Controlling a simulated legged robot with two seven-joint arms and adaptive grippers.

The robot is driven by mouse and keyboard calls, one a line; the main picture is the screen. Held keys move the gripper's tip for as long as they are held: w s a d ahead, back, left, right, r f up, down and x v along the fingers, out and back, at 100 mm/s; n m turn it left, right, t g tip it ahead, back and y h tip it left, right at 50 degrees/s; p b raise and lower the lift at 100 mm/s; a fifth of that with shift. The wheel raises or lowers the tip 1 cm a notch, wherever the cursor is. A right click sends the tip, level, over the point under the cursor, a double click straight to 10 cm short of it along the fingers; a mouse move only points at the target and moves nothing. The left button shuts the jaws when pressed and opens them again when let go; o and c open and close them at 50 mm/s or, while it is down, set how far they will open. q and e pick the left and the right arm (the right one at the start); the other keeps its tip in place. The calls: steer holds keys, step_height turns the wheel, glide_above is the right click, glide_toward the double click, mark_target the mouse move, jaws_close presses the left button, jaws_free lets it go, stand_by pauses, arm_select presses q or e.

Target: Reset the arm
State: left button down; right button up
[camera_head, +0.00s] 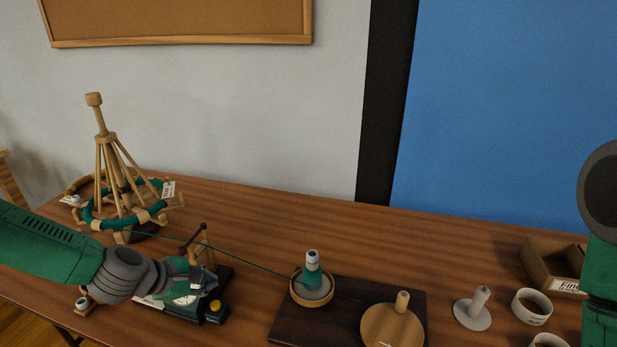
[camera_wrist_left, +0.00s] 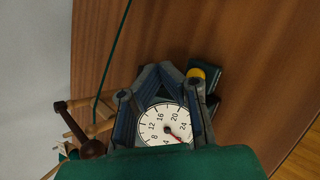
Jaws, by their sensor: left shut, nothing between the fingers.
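My left arm (camera_head: 60,250) comes in from the left in the head view. Its gripper (camera_head: 193,283) is over a dark device with a white dial (camera_wrist_left: 163,122) and a yellow button (camera_head: 215,306). In the left wrist view, the left gripper (camera_wrist_left: 158,72) is shut with nothing in it, its fingers framing the numbered dial. Whether the fingers touch the device I cannot tell. My right arm (camera_head: 602,265) shows at the right edge; its gripper is out of view.
A wooden swift (camera_head: 118,170) with green yarn stands behind my left arm. A green strand runs to a spool (camera_head: 312,272) in a round holder on a dark board (camera_head: 290,325). A wooden disc (camera_head: 390,328), grey peg (camera_head: 475,305), white cups (camera_head: 532,307) and box (camera_head: 548,270) are rightward.

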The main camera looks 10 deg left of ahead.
arm_select(q)
steer(key=s+d+f+m+g, duration=0.1)
steer(key=s+d+f+m, duration=0.1)
steer(key=s, duration=0.1)
steer(key=s+d+f+m+g, duration=0.1)
steer(key=s+f+m, duration=0.1)
steer(key=s, duration=0.1)
steer(key=s+d+f+m+g, duration=0.1)
steer(key=s+d+f, duration=0.1)
steer(key=s, duration=0.1)
steer(key=shift+s+d+f+m, duration=0.25)
steer(key=shift+d+f+m, duration=0.1)
steer(key=shift+m, duration=0.05)
steer(key=s+a+f+m+g+y, duration=0.2)
steer(key=s+f+m+g, duration=0.1)
steer(key=s+m, duration=0.65)
steer(key=s+a+f+m+g+y, duration=0.25)
steer(key=s+m, duration=0.35)
steer(key=s, duration=0.7)
steer(key=shift+t, duration=0.55)
steer(key=f+b, duration=0.1)
steer(key=w+d+f+b, duration=0.1)
steer(key=b, duration=0.1)
steer(key=w+d+f+b, duration=0.1)
steer(key=f, duration=0.1)
steer(key=shift+w+b, duration=0.15)
steer(key=shift+b, duration=0.25)
steer(key=shift+r, duration=0.1)
